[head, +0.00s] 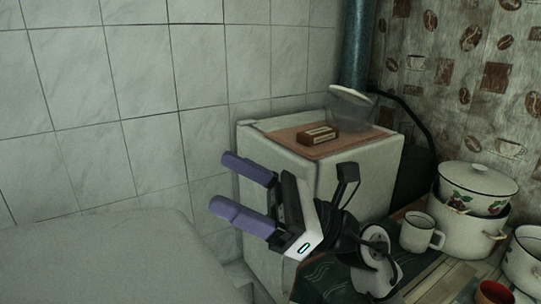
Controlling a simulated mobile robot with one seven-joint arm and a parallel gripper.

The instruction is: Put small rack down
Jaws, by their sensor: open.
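My gripper (224,184) is open, with two purple fingers pointing left and nothing between them. It is in front of a white cabinet (275,195), with tiled wall and a pale surface behind the fingertips. A small brown block with cream strips (318,135) lies on a reddish-brown board (292,138) on top of the cabinet. It may be the small rack, but I cannot tell for sure. The gripper is apart from it, lower and to its left. No other rack shows.
A clear glass bowl (350,108) stands behind the block, near a blue-grey pipe (357,45). At right are stacked enamel pots (470,215), a white mug (420,233) and a red cup (493,293). The pale surface (100,260) at lower left is bare.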

